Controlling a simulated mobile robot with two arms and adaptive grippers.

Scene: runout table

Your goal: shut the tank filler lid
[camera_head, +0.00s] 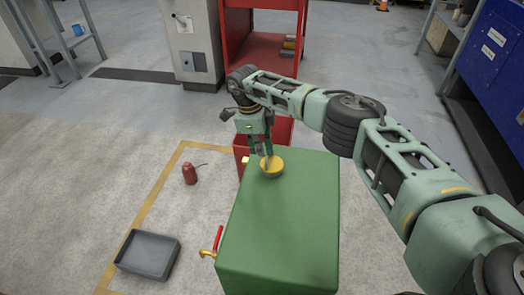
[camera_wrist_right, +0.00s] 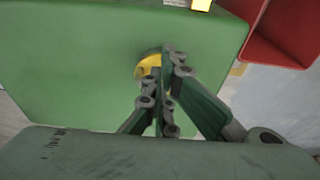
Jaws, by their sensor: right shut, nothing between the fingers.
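The green tank (camera_head: 285,235) stands in the middle of the head view. A round yellow filler piece (camera_head: 273,173) sits on its top near the far edge. My right gripper (camera_head: 267,160) points down at it with fingers shut and empty; the tips are at or just above the yellow piece, and I cannot tell if they touch. In the wrist view the right gripper (camera_wrist_right: 164,100) covers much of the yellow filler (camera_wrist_right: 147,66) on the green top (camera_wrist_right: 70,60). I cannot tell how far the lid is open. My left gripper is not in view.
A brass tap with a red handle (camera_head: 218,238) sticks out of the tank's left side. A grey tray (camera_head: 148,255) and a small red can (camera_head: 190,174) are on the floor at left. A red bin (camera_head: 283,132) stands behind the tank. Floor at far left is clear.

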